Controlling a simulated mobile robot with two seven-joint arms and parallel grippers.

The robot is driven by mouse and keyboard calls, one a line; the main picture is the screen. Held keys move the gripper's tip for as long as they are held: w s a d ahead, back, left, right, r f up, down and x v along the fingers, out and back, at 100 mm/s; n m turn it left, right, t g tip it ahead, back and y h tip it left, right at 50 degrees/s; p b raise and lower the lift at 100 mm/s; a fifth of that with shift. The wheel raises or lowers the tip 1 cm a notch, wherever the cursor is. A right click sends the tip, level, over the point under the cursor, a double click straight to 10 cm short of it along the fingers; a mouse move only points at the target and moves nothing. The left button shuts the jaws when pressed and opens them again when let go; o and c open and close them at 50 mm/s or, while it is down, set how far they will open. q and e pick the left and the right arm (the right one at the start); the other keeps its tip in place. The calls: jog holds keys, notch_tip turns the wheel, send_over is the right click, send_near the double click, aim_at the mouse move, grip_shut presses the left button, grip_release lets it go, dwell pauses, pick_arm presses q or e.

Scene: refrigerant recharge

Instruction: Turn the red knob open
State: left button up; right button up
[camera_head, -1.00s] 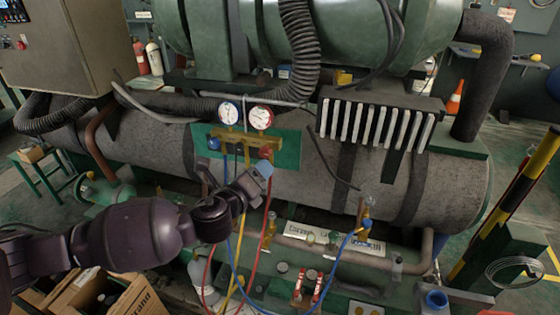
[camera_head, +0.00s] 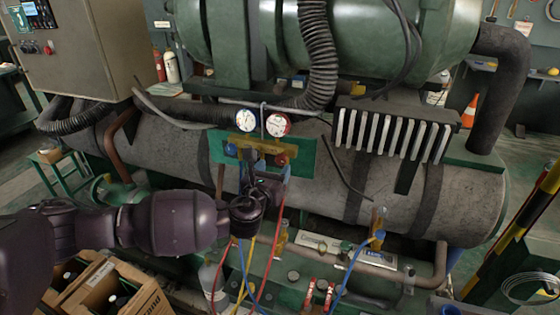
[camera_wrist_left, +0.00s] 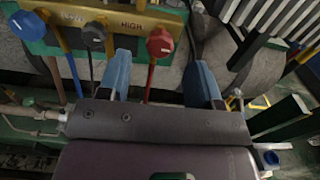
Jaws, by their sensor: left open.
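The red knob (camera_head: 281,159) is on the right end of the brass gauge manifold (camera_head: 258,146), below the red-rimmed gauge. In the left wrist view the red knob (camera_wrist_left: 160,43) shows whole, under the word HIGH. My left gripper (camera_head: 264,184) is just below and in front of the manifold, its fingers hard to make out there. In the left wrist view my left gripper (camera_wrist_left: 161,75) is open, with blue fingers apart on either side of the red knob's line. The knob appears beyond the fingertips; I see no contact. My right gripper is not in view.
A blue knob (camera_wrist_left: 26,26) and a black knob (camera_wrist_left: 93,34) sit left of the red one. Red, yellow and blue hoses (camera_head: 245,270) hang below the manifold, close to my gripper. A large grey tank (camera_head: 330,185) lies behind. Cardboard boxes (camera_head: 120,290) stand at lower left.

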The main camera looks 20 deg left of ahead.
aim_at(280, 160)
pick_arm(q)
jog(key=shift+w, duration=2.45)
jog(key=c, duration=0.9)
jog(key=shift+c, duration=0.2)
